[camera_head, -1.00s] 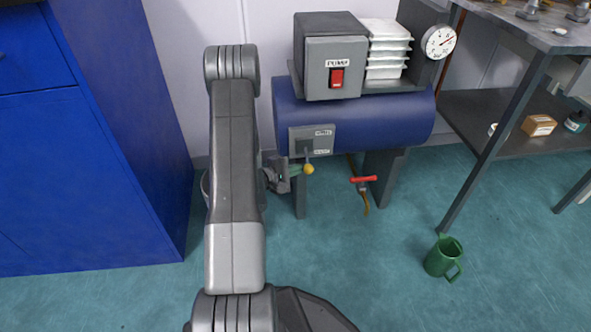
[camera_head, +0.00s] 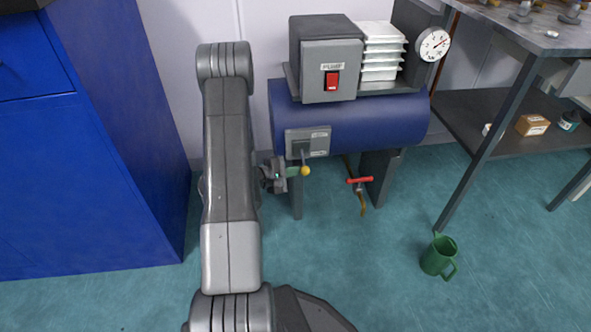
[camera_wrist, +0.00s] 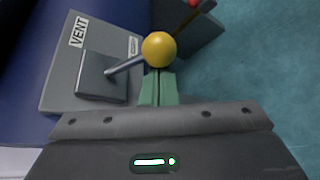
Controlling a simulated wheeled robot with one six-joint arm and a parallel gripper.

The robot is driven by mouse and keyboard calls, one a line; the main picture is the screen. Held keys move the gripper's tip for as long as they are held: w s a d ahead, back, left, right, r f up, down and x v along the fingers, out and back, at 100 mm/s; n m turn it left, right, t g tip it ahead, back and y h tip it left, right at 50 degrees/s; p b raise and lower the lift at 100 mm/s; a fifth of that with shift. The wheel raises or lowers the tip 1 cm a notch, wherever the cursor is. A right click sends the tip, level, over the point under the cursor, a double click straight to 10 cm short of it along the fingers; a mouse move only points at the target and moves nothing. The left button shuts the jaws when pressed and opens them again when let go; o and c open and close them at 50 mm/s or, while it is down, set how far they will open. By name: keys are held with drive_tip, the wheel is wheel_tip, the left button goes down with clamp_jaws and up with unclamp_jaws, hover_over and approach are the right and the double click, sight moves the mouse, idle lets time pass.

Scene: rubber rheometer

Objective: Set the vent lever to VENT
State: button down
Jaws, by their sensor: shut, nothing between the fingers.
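The vent lever is a short metal rod with a yellow ball knob (camera_head: 305,171). It comes out of a grey plate (camera_head: 320,138) on the front of the blue tank, and its knob hangs low. In the wrist view the yellow knob (camera_wrist: 159,49) is just beyond my fingertips, and the VENT label (camera_wrist: 79,32) is on the plate at upper left. A second label on the plate is too small to read. My gripper (camera_head: 294,172) has green fingers, shut and empty, at the left side of the knob. They look touching or nearly so; I cannot tell which.
A red-handled valve (camera_head: 360,180) is right of the lever. A green jug (camera_head: 438,256) stands on the floor. A blue cabinet (camera_head: 75,180) is at left.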

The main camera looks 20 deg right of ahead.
drive_tip(key=shift+r, duration=0.15)
drive_tip(key=r+n+g+y+p, duration=0.1)
drive_tip(key=r+n+p, duration=0.1)
drive_tip(key=p, duration=0.1)
drive_tip(key=s+r+n+g+y+p, duration=0.1)
drive_tip(key=r+n+g+p, duration=0.1)
drive_tip(key=r+p, duration=0.1)
drive_tip(key=shift+a+g, duration=0.1)
drive_tip(key=shift+g, duration=0.2)
drive_tip(key=shift+r, duration=0.2)
idle(0.4)
idle(0.4)
wheel_tip(320, 180, down, 4)
drive_tip(key=w+b, duration=0.1)
drive_tip(key=b, duration=0.3)
drive_tip(key=p+v, duration=0.3)
drive_tip(key=v, duration=0.7)
drive_tip(key=shift+w+a+p, duration=0.2)
drive_tip(key=shift+a+p, duration=0.05)
drive_tip(key=shift+p, duration=0.15)
